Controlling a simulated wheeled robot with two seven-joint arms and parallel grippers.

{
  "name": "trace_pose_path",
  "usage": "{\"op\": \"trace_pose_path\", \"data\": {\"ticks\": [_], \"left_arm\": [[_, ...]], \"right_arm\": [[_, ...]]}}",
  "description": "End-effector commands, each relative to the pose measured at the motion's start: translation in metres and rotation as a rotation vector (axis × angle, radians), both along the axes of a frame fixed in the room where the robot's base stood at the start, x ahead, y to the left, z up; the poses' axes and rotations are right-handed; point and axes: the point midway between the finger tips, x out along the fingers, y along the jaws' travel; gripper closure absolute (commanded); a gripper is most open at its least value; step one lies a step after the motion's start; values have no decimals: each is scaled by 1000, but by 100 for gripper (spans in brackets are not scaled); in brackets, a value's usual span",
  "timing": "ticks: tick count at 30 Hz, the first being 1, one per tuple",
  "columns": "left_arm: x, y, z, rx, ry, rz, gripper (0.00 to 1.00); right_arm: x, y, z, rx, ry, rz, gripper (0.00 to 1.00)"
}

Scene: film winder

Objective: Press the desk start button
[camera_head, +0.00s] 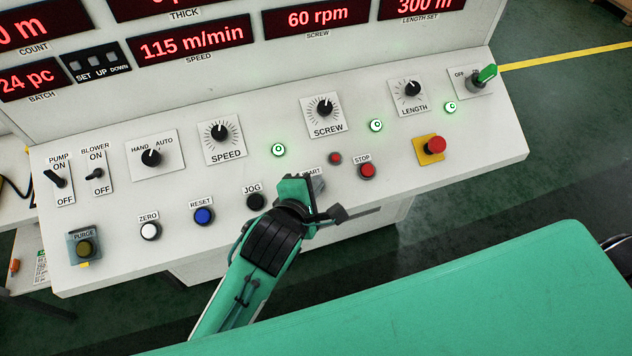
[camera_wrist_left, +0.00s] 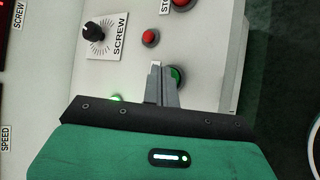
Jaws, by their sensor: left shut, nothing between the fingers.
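The green start button (camera_wrist_left: 177,75) shows in the left wrist view, partly covered by my left fingers. In the head view my left gripper hides it and most of its START label (camera_head: 313,171). My left gripper (camera_head: 317,184) is shut and empty, over the START spot on the sloping desk panel. In the left wrist view its closed fingertips (camera_wrist_left: 157,68) lie just beside the green button in the picture. I cannot tell whether they touch it. My right gripper is not in view.
The red STOP button (camera_head: 368,171) and a small red button (camera_head: 335,158) sit close by. The black JOG button (camera_head: 255,201) is left of the gripper. A red emergency knob (camera_head: 435,146) stands on a yellow plate to the right. The SCREW dial (camera_head: 324,107) is behind.

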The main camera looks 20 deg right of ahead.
Motion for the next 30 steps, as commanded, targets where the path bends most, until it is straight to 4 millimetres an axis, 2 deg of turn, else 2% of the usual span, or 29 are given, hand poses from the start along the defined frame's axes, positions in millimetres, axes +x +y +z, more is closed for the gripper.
{"op": "trace_pose_path", "data": {"ticks": [30], "left_arm": [[5,0,-9,1,0,1,100]], "right_arm": [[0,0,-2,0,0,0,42]]}}
